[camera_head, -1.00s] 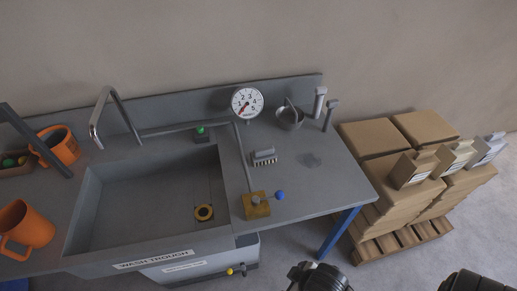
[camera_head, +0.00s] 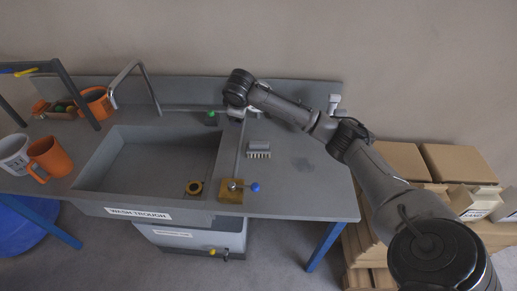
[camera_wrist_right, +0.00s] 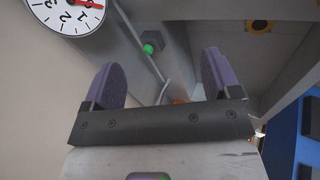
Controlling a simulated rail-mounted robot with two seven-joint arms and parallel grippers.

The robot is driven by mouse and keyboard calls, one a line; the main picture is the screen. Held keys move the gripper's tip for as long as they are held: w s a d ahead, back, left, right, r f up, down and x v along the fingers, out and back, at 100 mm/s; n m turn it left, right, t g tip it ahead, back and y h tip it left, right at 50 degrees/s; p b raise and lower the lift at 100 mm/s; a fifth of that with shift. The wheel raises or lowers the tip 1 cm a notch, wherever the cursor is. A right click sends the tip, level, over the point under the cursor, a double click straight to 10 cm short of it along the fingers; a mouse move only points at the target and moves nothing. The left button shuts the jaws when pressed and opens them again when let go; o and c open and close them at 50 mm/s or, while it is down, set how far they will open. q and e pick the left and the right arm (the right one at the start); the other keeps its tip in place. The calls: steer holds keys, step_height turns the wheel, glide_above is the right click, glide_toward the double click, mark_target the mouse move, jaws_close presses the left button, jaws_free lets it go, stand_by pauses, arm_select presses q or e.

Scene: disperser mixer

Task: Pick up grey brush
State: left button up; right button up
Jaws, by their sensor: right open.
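The grey brush (camera_head: 259,149) lies on the bench just right of the wash trough, with its pale bristles toward the front. My right gripper (camera_head: 237,114) hangs under its dark wrist behind and slightly left of the brush, apart from it. In the right wrist view the gripper (camera_wrist_right: 160,78) is open, with two purple-grey finger pads and nothing between them. I cannot make out the brush in that view. My left gripper is not in view.
The wash trough (camera_head: 95,208) holds a yellow ring (camera_head: 194,187). A brass block (camera_head: 231,193) with a blue-knobbed lever stands in front of the brush. A dial gauge (camera_wrist_right: 67,14) shows in the wrist view. Orange mugs (camera_head: 50,158) stand left; boxes are at right.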

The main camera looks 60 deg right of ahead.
mark_target(259, 148)
steer(key=s+d+f+g+y, duration=0.1)
steer(key=f, duration=0.1)
steer(key=s+d+f+n+g+y, duration=0.1)
steer(key=s+f+y, duration=0.1)
steer(key=s+d+f+g+y, duration=0.1)
steer(key=d+f, duration=0.1)
steer(key=shift+s+d+n+g, duration=0.1)
steer(key=shift+s+n+g, duration=0.25)
steer(key=shift+n+g, duration=0.05)
step_height(259, 148, down, 8)
steer(key=shift+f+b, duration=0.1)
steer(key=shift+b, duration=0.95)
steer(key=shift+s+f+b, duration=0.2)
steer(key=shift+f+b, duration=0.8)
steer(key=shift+f, duration=1.75)
steer(key=c, duration=1.1)
